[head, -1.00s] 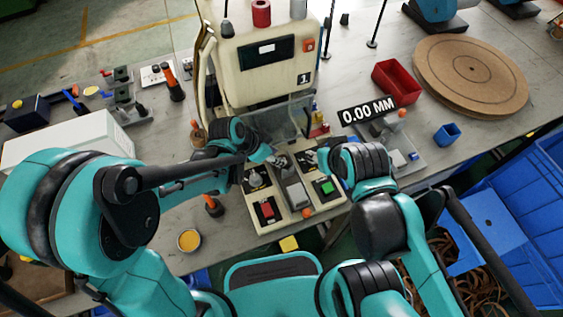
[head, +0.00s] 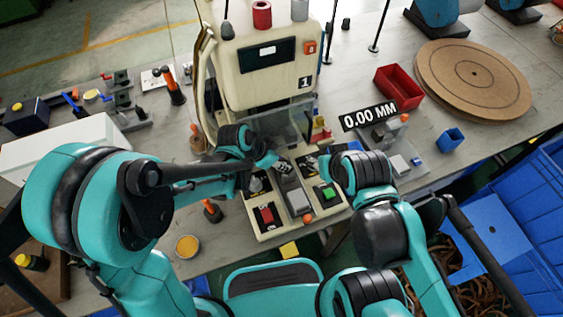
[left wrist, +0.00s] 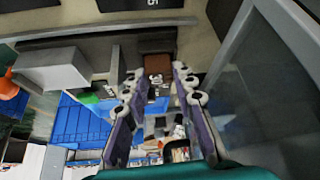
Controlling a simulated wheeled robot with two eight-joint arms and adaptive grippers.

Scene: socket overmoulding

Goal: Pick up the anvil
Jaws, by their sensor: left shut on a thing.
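My left gripper (head: 272,163) is in front of the machine, at the back of its control panel. In the left wrist view its two fingers (left wrist: 160,92) stand on either side of a small brown block marked 30 (left wrist: 158,68), which I take to be the anvil. The gripper is shut on it, though the contact itself is hard to make out. In the head view a small dark part with white marking (head: 284,168) shows at the left fingertips. My right gripper (head: 330,165) is mostly hidden by its own wrist, right of the panel, and its jaws cannot be made out.
The cream machine (head: 262,75) stands close behind the left gripper, with a clear guard (head: 290,120). The control panel (head: 265,232) has a red and a green button. A red bin (head: 400,88) and round board (head: 473,80) lie at the right. Blue crates (head: 510,225) stand beyond the table edge.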

